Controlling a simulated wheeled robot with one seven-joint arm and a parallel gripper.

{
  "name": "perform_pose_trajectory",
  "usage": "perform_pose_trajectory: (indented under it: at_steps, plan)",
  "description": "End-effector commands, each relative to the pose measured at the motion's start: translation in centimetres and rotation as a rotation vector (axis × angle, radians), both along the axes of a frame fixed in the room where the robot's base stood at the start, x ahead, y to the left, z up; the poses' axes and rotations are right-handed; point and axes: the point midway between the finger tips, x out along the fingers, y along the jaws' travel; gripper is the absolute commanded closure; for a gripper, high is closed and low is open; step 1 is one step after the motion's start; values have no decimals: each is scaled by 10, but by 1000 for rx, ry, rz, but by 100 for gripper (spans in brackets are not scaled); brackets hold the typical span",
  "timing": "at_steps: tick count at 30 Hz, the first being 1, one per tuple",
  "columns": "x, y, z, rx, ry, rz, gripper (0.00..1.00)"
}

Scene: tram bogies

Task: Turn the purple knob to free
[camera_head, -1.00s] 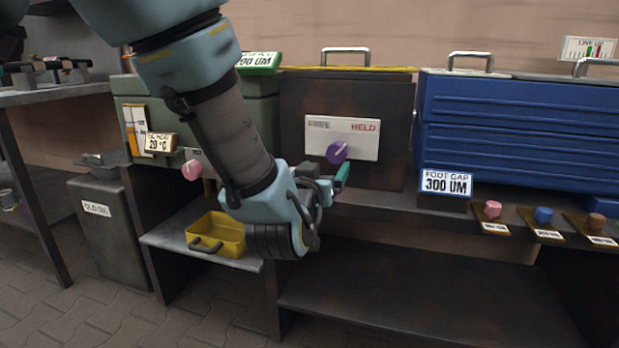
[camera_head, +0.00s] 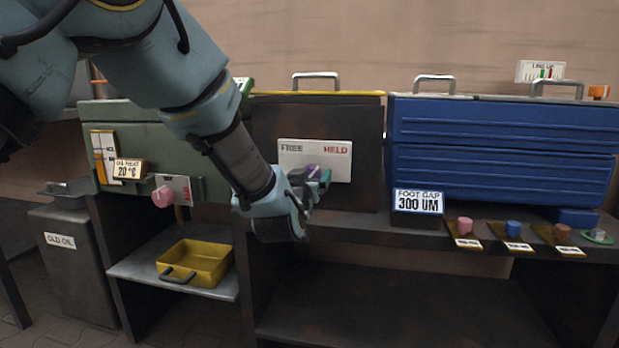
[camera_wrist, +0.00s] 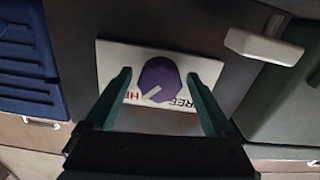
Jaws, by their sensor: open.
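The purple knob (camera_head: 312,170) sits on a white plate (camera_head: 290,155) marked FREE at left and HELD at right in the head view. My arm partly hides the knob there. In the wrist view the plate appears upside down, and the knob (camera_wrist: 158,78) has a white pointer line aimed at the HELD side. My gripper (camera_wrist: 159,76) is open, with one green finger on each side of the knob and a visible gap at both sides. In the head view my gripper (camera_head: 318,180) is right at the plate.
A grey lever-like handle (camera_wrist: 264,42) stands out near the plate in the wrist view. A pink knob (camera_head: 163,196) is on the green case at left. The blue case (camera_head: 500,145) and the FOOT GAP sign (camera_head: 418,201) stand to the right. A yellow tray (camera_head: 205,262) lies below.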

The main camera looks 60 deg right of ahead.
Motion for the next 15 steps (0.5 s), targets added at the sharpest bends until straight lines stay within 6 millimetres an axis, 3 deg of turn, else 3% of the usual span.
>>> perform_pose_trajectory:
  at_steps: [5, 15]
  plan:
    - [0, 0, 0, 0, 0, 0, 14]
    - [0, 0, 0, 0, 0, 0, 52]
